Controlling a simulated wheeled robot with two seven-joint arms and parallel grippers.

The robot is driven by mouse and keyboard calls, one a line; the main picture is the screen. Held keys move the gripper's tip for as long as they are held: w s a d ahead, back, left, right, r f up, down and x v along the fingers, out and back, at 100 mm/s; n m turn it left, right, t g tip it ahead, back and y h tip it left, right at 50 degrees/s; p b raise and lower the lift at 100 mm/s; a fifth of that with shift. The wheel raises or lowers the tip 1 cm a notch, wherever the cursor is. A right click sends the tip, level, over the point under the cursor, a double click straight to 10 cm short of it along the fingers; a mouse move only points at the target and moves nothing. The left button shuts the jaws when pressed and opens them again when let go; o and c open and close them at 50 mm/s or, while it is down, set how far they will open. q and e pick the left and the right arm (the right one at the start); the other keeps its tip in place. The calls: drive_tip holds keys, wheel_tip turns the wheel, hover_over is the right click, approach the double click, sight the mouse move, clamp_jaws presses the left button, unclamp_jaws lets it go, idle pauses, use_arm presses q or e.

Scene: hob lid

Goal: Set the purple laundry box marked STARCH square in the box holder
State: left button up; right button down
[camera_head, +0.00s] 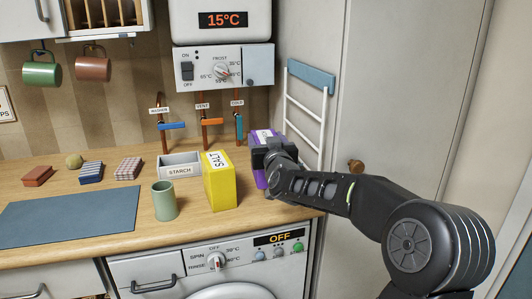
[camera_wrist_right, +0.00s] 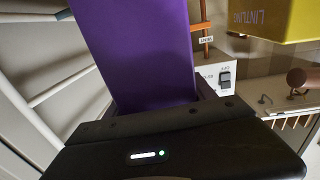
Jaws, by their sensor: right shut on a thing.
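The purple box (camera_head: 261,180) is at the right of the counter, behind and right of the yellow box, mostly hidden by my right gripper (camera_head: 270,157). That gripper is shut on it. In the right wrist view the purple box (camera_wrist_right: 140,48) fills the upper middle, above my gripper body; no marking on it is readable. I cannot tell whether the box touches the counter. The grey box holder (camera_head: 180,172), labelled STARCH, stands at the back of the counter, left of the yellow box. Its visible inside looks empty. My left gripper is in neither view.
A yellow SALT box (camera_head: 221,187) stands between the purple box and the holder. A green cup (camera_head: 164,201) is in front of the holder. Pipes with a teal valve handle (camera_head: 239,127) are behind. A white rack (camera_head: 308,110) stands right. A blue mat (camera_head: 70,216) lies left.

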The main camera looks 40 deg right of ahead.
wheel_tip(320, 180, up, 5)
drive_tip(key=shift+r+p, duration=0.1)
drive_tip(key=shift+p, duration=0.3)
idle(0.4)
